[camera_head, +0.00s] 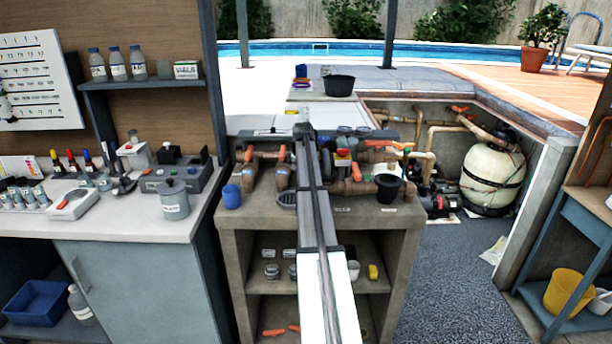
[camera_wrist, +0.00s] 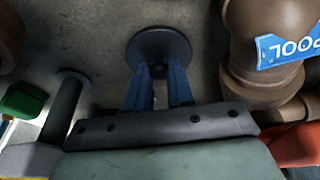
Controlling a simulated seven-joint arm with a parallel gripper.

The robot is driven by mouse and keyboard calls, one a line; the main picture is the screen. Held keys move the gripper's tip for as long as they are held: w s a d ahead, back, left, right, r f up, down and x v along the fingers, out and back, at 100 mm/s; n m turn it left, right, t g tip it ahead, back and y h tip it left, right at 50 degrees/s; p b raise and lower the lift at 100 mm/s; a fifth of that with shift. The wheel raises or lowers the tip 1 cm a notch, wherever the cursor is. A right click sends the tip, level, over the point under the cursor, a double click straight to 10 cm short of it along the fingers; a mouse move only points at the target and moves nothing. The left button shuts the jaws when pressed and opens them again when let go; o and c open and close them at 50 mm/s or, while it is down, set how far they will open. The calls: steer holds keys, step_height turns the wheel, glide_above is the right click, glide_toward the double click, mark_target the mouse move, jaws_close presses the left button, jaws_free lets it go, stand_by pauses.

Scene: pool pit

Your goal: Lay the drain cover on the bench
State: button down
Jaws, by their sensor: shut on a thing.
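The drain cover (camera_wrist: 158,38) appears to be the dark grey round disc in the wrist view. My gripper (camera_wrist: 158,88) has its two blue fingers at the small knob in the middle of the disc and is shut on it. Pale concrete shows behind the disc; I cannot tell whether they touch. The concrete bench (camera_head: 260,215) stands at the middle of the head view. My arm reaches over it to the pipes at its back. The fingers and the cover cannot be made out in the head view.
A brown pipe with a blue POOL label (camera_wrist: 285,50) stands close right of the cover. Several pipes and valves crowd the bench's back. A blue cup (camera_head: 232,196), a grey oval piece (camera_head: 286,200) and a black pot (camera_head: 388,188) stand near the front, with bare patches between.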

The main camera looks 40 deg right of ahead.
steer(key=c, duration=1)
jaws_free()
steer(key=v, duration=1.2)
steer(key=shift+r, duration=0.15)
steer(key=shift+d, duration=0.1)
